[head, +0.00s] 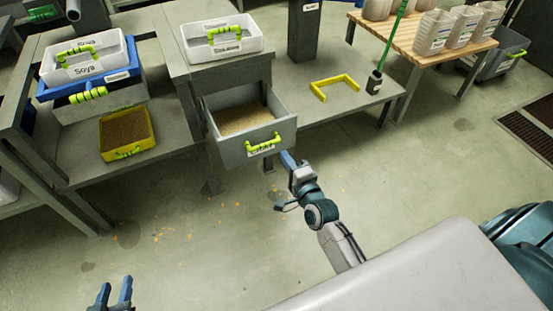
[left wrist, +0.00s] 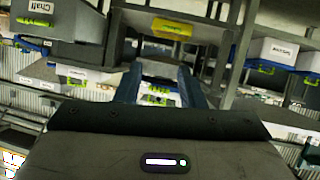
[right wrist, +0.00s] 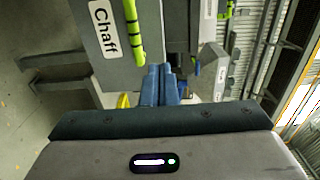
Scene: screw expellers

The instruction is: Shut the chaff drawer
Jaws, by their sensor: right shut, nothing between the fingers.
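The grey chaff drawer (head: 235,155) is pulled out of its cabinet in the head view, with tan chaff (head: 245,118) inside. A yellow-green handle (head: 263,144) is on its front. In the right wrist view the drawer front (right wrist: 112,62) shows its "Chaff" label and handle (right wrist: 134,32). My right gripper (head: 286,158) is shut and empty, just in front of the drawer's lower right corner; whether it touches cannot be told. My left gripper (head: 115,288) is open and empty, low at the left, away from the drawer. The left wrist view shows its spread fingers (left wrist: 160,88).
A white bin (head: 220,45) stands on the cabinet above the drawer. Soya bins (head: 88,62) and a yellow tray (head: 126,135) are at the left. A yellow frame (head: 334,86) lies on the right-hand bench.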

